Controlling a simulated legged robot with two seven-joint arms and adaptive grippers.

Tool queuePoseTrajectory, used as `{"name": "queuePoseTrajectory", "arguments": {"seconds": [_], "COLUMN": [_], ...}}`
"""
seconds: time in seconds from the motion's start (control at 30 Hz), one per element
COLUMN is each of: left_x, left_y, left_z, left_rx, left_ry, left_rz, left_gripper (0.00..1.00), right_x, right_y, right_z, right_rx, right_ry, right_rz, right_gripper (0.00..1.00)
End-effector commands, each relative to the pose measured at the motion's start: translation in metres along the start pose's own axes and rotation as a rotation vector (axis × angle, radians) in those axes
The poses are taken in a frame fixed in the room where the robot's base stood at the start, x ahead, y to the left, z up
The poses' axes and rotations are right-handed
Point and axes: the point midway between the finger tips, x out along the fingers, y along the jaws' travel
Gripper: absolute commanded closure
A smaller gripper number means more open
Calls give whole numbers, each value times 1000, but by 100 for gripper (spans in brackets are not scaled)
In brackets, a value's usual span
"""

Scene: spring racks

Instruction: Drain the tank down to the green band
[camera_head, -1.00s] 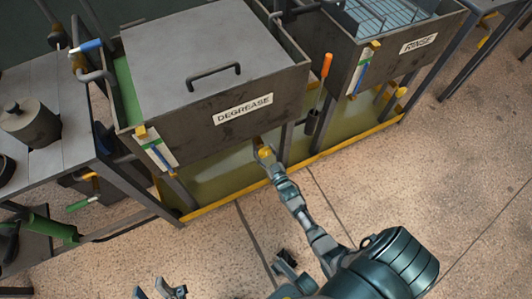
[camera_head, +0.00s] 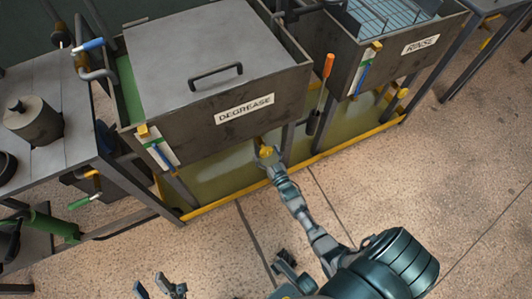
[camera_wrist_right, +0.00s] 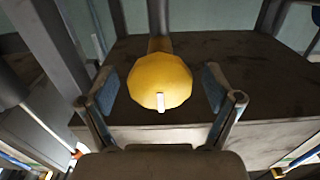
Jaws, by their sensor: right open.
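The grey DEGREASE tank (camera_head: 243,108) has a lid with a handle. A level gauge (camera_head: 160,150) with coloured strips is on its front left corner; its level and green band are too small to read. Below the tank is a yellow valve knob (camera_head: 265,152), which fills the middle of the right wrist view (camera_wrist_right: 158,80) with a white mark at its lower face. My right gripper (camera_wrist_right: 160,90) is open, with one finger on each side of the knob and visible gaps. My left gripper (camera_head: 160,288) is open and empty at the bottom edge, away from the tank.
A RINSE tank (camera_head: 405,50) with its own gauge stands to the right. An orange-handled tool (camera_head: 327,68) hangs between the tanks. A yellow-edged tray (camera_head: 225,172) lies below. A bench with a dark pot (camera_head: 33,120) is left. The front floor is clear.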

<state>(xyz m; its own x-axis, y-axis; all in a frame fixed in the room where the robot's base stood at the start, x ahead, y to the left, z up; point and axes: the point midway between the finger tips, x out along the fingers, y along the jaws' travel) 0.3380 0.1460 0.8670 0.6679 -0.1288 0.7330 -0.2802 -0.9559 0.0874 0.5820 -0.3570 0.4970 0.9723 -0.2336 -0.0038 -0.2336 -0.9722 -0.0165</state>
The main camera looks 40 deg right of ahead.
Motion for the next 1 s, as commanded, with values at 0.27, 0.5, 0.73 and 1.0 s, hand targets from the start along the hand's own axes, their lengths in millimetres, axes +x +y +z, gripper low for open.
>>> {"name": "queuePoseTrajectory", "arguments": {"seconds": [0.27, 0.5, 0.73, 1.0], "left_x": [-1, -1, 0, 0], "left_y": [1, 1, 1, 0], "left_z": [-2, -2, -1, -1], "left_rx": [-2, -1, -1, -1], "left_ry": [1, 1, 1, 1], "left_rz": [-1, -1, 0, 0], "left_gripper": [60, 60, 60, 60], "right_x": [-17, -70, -109, -120], "right_y": [0, 0, 0, 0], "right_z": [1, 2, 2, 2], "right_rx": [-1, -1, -1, 0], "right_ry": [-1, -3, -3, -1], "right_rz": [0, 0, 0, 0], "right_gripper": [11, 11, 11, 11]}}
